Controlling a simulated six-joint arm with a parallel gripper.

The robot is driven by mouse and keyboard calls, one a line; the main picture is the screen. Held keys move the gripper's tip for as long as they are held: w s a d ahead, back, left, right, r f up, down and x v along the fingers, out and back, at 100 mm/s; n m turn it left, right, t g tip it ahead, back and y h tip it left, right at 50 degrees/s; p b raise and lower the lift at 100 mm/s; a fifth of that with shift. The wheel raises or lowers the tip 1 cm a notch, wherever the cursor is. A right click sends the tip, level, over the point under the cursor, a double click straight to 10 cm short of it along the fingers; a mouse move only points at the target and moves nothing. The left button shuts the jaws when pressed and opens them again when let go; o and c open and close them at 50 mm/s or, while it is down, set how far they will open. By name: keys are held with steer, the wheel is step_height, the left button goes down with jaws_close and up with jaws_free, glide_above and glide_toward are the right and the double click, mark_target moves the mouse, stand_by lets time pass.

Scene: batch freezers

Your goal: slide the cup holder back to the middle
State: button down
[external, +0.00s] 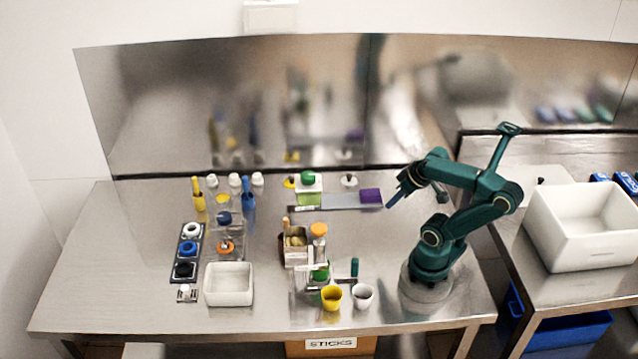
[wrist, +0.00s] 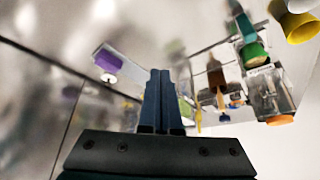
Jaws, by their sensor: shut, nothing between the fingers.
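I cannot tell for sure which part is the cup holder. A yellow cup (external: 332,297) and a white cup (external: 363,295) stand side by side at the front of the steel table, by a small metal frame with a dark green upright handle (external: 354,267). At the back, a grey flat rail (external: 335,201) has a purple block (external: 370,195) at its right end. My gripper (external: 389,205) is shut and empty, just right of the purple block and apparently apart from it. The wrist view shows its closed fingers (wrist: 160,75) and the purple block (wrist: 72,92) to their left.
A metal machine with an orange top (external: 318,230) stands mid-table. A white tray (external: 229,283) and several bottles are farther left. A white bin (external: 583,226) is on the right table.

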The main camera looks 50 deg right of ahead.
stand_by(0.4)
steer(key=c, duration=0.9)
jaws_free()
steer(key=shift+w+r, duration=0.15)
steer(key=shift+r, duration=0.05)
steer(key=shift+o, duration=0.9)
steer(key=shift+w+a, duration=0.25)
steer(key=n+g+y, duration=0.1)
steer(key=n+g, duration=0.3)
steer(key=n, duration=0.1)
glide_toward(355, 260)
steer(key=w+d+f, duration=0.2)
steer(key=w+d, duration=0.2)
steer(key=d, duration=0.1)
steer(key=a+f+n, duration=0.1)
steer(key=a, duration=0.1)
steer(key=s+a+f+n+g, duration=0.1)
steer(key=s+a+f+n+h, duration=0.1)
steer(key=a, duration=0.1)
steer(key=shift+s+a+f+n+g, duration=0.2)
steer(key=shift+a+f+n+g, duration=0.1)
steer(key=shift+n, duration=0.1)
steer(key=shift+s+a+f, duration=0.1)
steer(key=shift+s+f, duration=0.05)
steer(key=shift+f, duration=2.4)
steer(key=shift+c, duration=0.3)
